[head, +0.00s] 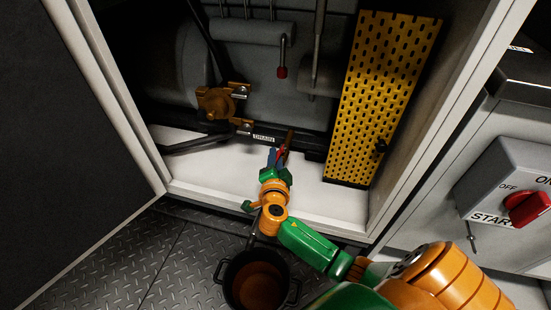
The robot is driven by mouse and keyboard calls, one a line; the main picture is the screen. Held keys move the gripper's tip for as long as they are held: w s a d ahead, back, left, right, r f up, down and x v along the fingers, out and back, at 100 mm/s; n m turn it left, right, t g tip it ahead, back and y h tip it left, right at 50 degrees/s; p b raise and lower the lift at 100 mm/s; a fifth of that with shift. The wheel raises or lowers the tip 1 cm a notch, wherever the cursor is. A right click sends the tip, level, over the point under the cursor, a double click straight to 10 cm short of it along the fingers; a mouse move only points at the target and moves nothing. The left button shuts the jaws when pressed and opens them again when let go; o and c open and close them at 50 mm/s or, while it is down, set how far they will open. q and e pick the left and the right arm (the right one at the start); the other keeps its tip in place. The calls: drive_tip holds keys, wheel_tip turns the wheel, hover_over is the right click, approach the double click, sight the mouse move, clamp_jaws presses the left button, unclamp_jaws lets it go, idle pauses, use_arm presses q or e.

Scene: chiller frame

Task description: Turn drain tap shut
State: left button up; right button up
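The white DRAIN label (263,138) is on the dark pipework low inside the open cabinet. Just right of it, a brown upright piece (290,139) stands at the pipe; it may be the drain tap's handle. My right gripper (279,156) reaches in over the cabinet's front sill, its fingertips just below the label and close to this piece. A small red part shows by the fingertips. At this size I cannot tell whether the fingers touch or hold the tap. My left gripper is not in view.
A black pot (230,290) with brown contents stands on the tread-plate floor below the sill. A yellow perforated panel (380,90) stands right of the gripper. A brass valve body (215,103) is to the left. A red-capped lever (282,72) hangs above. A switch box (510,180) is at right.

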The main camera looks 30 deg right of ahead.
clamp_jaws()
drive_tip(key=shift+w+r, duration=0.1)
drive_tip(key=shift+r, duration=0.15)
idle(0.8)
